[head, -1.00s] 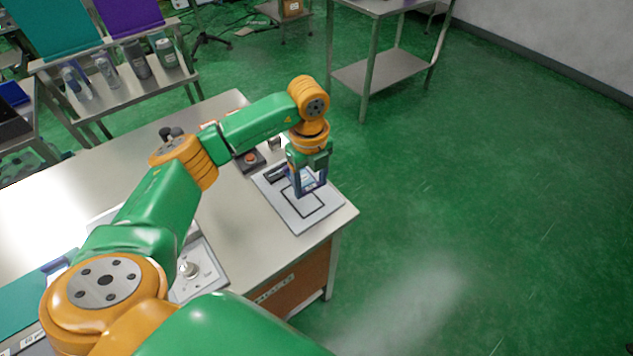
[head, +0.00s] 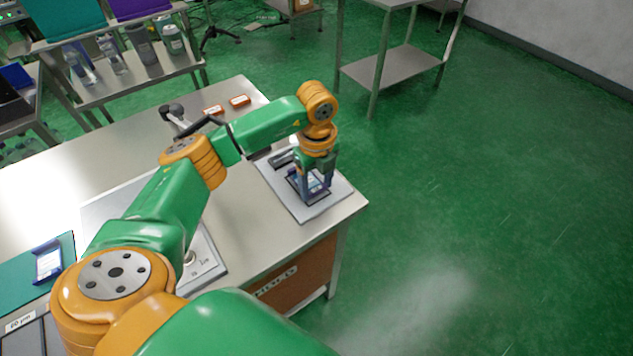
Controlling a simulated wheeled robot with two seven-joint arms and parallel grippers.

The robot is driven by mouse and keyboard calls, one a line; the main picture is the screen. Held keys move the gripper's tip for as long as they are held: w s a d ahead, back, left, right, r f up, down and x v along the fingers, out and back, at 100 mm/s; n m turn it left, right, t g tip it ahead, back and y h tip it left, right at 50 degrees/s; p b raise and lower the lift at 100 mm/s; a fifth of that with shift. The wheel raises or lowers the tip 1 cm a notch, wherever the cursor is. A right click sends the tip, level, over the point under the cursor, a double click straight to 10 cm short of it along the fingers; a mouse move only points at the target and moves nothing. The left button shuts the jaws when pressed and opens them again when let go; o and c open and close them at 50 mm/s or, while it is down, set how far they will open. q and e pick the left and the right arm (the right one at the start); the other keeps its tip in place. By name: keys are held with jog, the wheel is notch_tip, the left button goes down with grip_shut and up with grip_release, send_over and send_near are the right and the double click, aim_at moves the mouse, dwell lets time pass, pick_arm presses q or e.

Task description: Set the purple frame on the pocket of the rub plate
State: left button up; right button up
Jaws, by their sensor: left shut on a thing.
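The rub plate (head: 318,211) is a pale flat plate at the right front corner of the table. Its pocket, a dark-outlined square, is mostly covered by my gripper and the thing in it. My left gripper (head: 312,189) points down over the pocket and is shut on a small bluish-purple frame (head: 302,186), which I take as the purple frame. The fingers hide part of it. The frame is low over the pocket; I cannot tell whether it touches the plate. My right gripper is not in view.
A blue-rimmed piece (head: 48,262) lies on a teal mat (head: 20,277) at the left. A pale panel with a knob (head: 190,258) sits partly under my arm. Small orange blocks (head: 240,101) and a dark-handled tool (head: 200,124) are farther back. The table's right edge is close to the plate.

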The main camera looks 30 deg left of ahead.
pick_arm(q)
jog(key=shift+f+b, duration=0.45)
jog(key=shift+f, duration=0.15)
dwell(0.3)
jog(key=shift+s+f, duration=0.2)
jog(key=shift+f, duration=0.05)
jog(key=o, duration=1.4)
jog(key=shift+d, duration=0.1)
jog(key=shift+f, duration=0.15)
jog(key=r+b, duration=0.1)
jog(key=r, duration=0.7)
jog(key=shift+w, duration=0.2)
